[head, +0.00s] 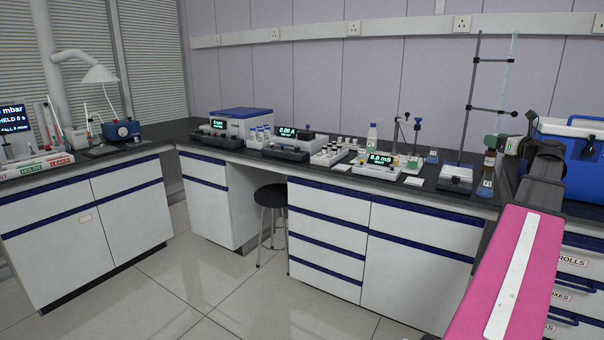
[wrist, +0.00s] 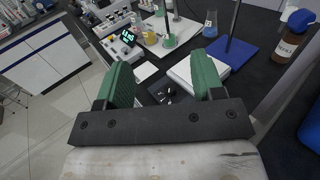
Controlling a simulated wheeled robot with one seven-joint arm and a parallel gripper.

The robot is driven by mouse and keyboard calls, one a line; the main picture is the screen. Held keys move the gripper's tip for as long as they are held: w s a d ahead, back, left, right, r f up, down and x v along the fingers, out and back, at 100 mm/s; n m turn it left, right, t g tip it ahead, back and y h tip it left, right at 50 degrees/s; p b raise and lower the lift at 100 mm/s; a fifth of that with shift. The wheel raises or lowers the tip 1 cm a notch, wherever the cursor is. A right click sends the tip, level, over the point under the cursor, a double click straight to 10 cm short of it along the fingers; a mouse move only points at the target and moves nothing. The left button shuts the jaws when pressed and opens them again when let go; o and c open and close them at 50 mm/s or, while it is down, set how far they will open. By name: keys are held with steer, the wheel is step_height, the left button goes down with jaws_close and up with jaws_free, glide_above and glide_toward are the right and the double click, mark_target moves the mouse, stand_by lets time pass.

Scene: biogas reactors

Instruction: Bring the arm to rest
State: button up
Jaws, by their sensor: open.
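My arm reaches in from the lower right of the head view, with a pink link in front. My gripper (head: 502,144) is at its far end, over the right part of the back bench, in front of the blue cooler. In the wrist view my gripper (wrist: 162,82) shows two green fingers set wide apart. It is open, with nothing held between them. Behind the gap lie the dark bench top and a white-topped device (wrist: 195,72), partly hidden by the right finger.
A stand with tall rods (head: 472,110) and a small flask (head: 487,182) are close to my gripper. The blue cooler (head: 570,150) is just right of it. A lit meter (head: 378,160) and several bottles stand further left. The floor (head: 200,270) in front is clear.

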steer(key=w+a+f+n+g, duration=0.1)
steer(key=a+f+n+g, duration=1.05)
steer(key=a+f, duration=1.75)
steer(key=s+a+f+n+g+h, duration=0.2)
steer(key=s+a+f+n+h, duration=0.1)
steer(key=s+a+f+n, duration=0.5)
steer(key=s+a+f+n+g+h, duration=0.3)
steer(key=s+a+f+n, duration=0.6)
steer(key=f+n, duration=0.3)
step_height(320, 180, down, 2)
steer(key=shift+a, duration=0.45)
